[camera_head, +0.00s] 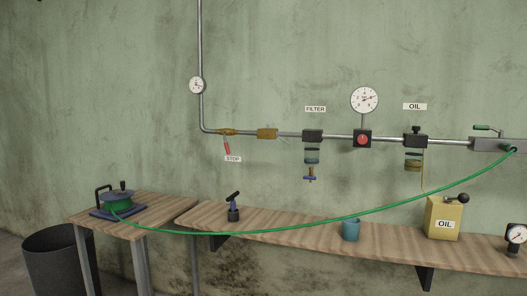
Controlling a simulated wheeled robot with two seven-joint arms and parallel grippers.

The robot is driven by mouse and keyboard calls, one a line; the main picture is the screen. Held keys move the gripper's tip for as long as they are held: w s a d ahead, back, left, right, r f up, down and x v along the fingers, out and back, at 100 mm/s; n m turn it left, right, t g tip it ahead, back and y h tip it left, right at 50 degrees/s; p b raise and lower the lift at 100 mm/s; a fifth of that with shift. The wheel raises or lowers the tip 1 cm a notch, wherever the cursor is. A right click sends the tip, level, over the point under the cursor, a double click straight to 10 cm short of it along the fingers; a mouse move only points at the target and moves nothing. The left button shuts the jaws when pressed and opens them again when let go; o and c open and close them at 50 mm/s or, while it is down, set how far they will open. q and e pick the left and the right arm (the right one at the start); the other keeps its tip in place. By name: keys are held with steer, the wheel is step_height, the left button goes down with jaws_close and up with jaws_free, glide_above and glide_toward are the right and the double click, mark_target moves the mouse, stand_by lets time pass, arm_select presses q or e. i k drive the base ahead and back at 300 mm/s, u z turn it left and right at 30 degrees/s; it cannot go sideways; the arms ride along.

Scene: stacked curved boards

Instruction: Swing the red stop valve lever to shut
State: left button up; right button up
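The red stop valve lever (227,147) hangs down, tilted slightly, from a brass valve (228,132) on the wall pipe, left of centre. A white STOP label (233,159) is just below the lever. The lever lies across the pipe's direction rather than along it. Neither my left nor my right gripper shows in the head view, and nothing touches the lever.
A wooden shelf (290,239) runs below the pipe, with a blue cup (351,229) and a yellow oil can (443,219). A dark bin (62,262) stands at lower left.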

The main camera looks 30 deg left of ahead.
mark_target(226, 146)
steer(key=u, duration=0.65)
steer(key=i, duration=0.55)
steer(key=u, duration=0.7)
steer(key=i, duration=0.95)
steer(key=z, duration=0.4)
